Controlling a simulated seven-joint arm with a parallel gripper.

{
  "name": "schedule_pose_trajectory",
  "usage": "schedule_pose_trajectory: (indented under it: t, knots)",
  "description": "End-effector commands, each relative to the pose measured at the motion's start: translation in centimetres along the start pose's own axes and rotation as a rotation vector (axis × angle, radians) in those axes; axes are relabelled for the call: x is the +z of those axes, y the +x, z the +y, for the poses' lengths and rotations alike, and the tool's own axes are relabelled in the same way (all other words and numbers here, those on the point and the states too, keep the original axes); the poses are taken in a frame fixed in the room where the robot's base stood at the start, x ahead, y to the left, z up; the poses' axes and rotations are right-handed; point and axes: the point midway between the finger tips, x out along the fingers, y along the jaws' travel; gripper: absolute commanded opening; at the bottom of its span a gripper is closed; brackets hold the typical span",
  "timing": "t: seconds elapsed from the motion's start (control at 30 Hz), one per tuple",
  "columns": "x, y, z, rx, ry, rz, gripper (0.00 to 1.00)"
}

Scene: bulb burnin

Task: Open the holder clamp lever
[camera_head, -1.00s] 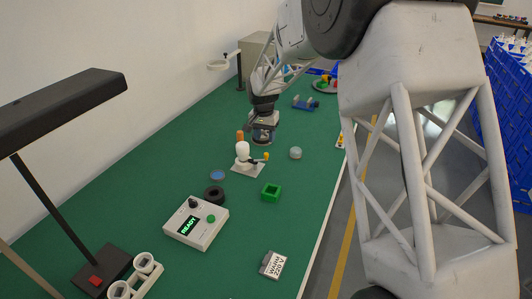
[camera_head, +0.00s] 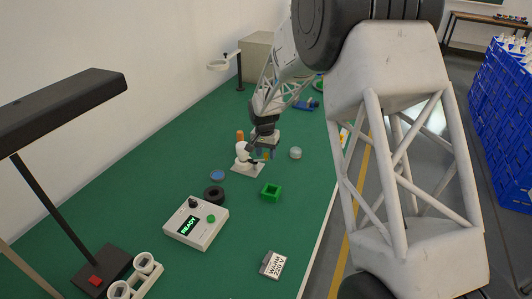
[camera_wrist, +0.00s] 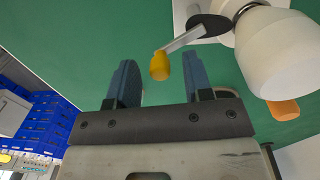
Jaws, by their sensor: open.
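The holder is a white rounded body (camera_head: 243,151) on a pale base plate, in the middle of the green bench. In the wrist view its white body (camera_wrist: 275,50) fills the upper right. Its clamp lever is a grey metal arm (camera_wrist: 188,38) ending in a yellow-orange knob (camera_wrist: 160,66). Whether either finger touches the knob I cannot tell.
An orange piece (camera_head: 240,135) stands behind the holder. Near it are a clear domed item (camera_head: 295,153), a green square block (camera_head: 271,193), a black ring (camera_head: 214,193) and a blue disc (camera_head: 217,175). A READY control box (camera_head: 196,222) stands in front. The bench's right edge is close.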

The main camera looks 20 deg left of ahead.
Motion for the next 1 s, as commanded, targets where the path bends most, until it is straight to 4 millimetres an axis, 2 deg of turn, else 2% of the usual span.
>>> schedule_pose_trajectory:
  t: [0.27, 0.57, 1.0]
  knots:
    - [-0.01, 0.03, 0.0, 0.0, 0.0, 0.0, 0.45]
    - [0.0, 0.01, 0.01, 0.0, 0.0, 0.0, 0.0]
    - [-0.25, -0.02, -0.11, 0.0, -0.061, 0.003, 0.0]
